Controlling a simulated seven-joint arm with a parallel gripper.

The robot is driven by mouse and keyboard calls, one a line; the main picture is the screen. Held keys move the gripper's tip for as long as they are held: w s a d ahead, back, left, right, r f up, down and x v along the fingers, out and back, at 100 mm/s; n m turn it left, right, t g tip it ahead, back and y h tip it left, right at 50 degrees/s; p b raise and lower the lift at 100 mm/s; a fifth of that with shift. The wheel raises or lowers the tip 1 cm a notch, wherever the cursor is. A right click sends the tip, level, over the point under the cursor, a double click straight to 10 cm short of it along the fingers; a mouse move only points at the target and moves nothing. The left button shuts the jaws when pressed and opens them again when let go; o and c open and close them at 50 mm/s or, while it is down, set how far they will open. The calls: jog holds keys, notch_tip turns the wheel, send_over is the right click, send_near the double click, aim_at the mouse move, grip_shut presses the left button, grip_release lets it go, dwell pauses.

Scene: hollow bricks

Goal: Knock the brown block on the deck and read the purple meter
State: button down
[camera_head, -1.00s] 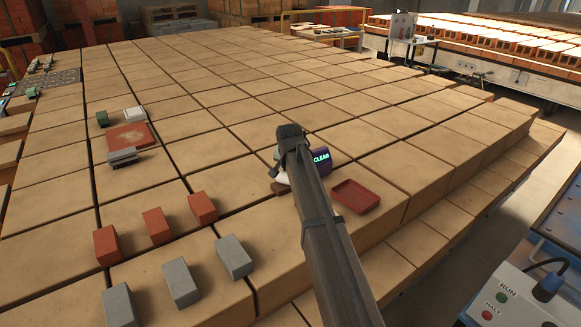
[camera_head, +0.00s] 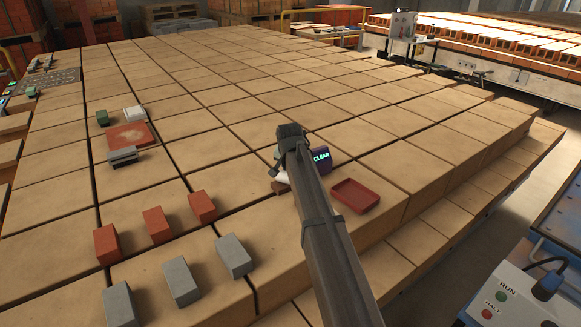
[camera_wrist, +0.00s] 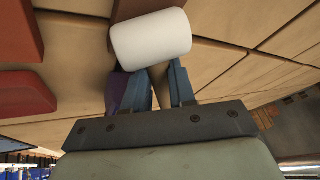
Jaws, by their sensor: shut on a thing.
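The purple meter (camera_head: 321,158) stands on the deck (camera_head: 225,220) just right of my gripper in the head view. Its lit face reads CLEAR. Part of its purple side shows behind a finger in the wrist view (camera_wrist: 115,92). My gripper (camera_wrist: 160,82) is shut on a mallet-like tool with a white cylinder head (camera_wrist: 151,39). In the head view, a small brown piece (camera_head: 280,187) shows low beside the white head, partly hidden by my arm. It may be the brown block; I cannot tell whether the head touches it.
A red tray (camera_head: 355,196) lies right of the meter. Three red bricks (camera_head: 157,225) and three grey bricks (camera_head: 181,281) stand front left. A red-brown plate (camera_head: 128,136) with small blocks lies farther left. A RUN/HALT control box (camera_head: 510,300) is at lower right.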

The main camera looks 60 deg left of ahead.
jog(key=shift+r, duration=3.45)
